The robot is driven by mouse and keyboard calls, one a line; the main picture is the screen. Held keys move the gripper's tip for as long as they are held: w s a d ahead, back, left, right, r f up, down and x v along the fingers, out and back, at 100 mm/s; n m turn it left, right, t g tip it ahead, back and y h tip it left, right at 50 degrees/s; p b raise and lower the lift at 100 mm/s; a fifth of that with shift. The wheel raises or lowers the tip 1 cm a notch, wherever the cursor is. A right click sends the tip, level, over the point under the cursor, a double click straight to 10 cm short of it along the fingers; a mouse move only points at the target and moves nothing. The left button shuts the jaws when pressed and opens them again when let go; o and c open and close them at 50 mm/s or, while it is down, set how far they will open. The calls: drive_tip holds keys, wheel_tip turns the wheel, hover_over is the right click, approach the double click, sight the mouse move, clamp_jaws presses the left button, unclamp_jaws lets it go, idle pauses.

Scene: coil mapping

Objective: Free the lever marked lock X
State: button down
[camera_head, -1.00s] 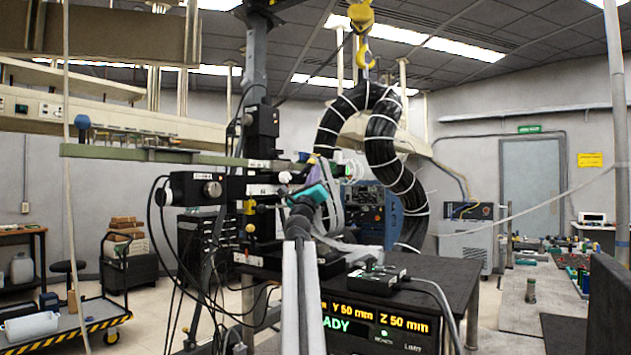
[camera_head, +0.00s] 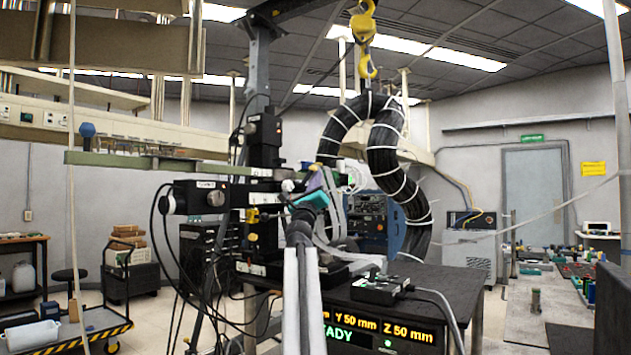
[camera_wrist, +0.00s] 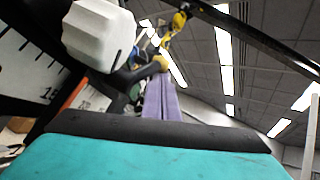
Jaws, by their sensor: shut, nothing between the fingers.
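My gripper (camera_head: 316,182), teal with purple fingers, is in front of the black positioning stage (camera_head: 264,140) in the head view. In the wrist view its purple fingers (camera_wrist: 161,84) are together and hold nothing. A white faceted knob (camera_wrist: 98,35) is close at the upper left, left of the fingers. A small yellow-tan knob (camera_wrist: 160,62) shows by the fingertips; I cannot tell whether they touch. A yellow part (camera_head: 252,215) shows on the stage, left of my gripper. I cannot read a lock X mark, so I cannot tell which part is that lever.
A green bar (camera_head: 140,162) juts left from the stage. Black cables (camera_head: 165,235) hang below it. A thick black hose (camera_head: 385,150) hangs from a yellow hook behind. A control box (camera_head: 380,288) lies on the black table right of my arm. A graduated scale (camera_wrist: 30,75) is close left.

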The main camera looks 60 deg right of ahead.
drive_tip(key=shift+f, duration=0.1)
idle(0.7)
drive_tip(key=s+a+f+b, duration=0.2)
drive_tip(key=f+b, duration=0.4)
drive_tip(key=f, duration=0.3)
drive_tip(key=shift+s+a+b, duration=0.25)
drive_tip(key=shift+a+b, duration=0.05)
drive_tip(key=shift+a, duration=0.4)
drive_tip(key=shift+r, duration=0.15)
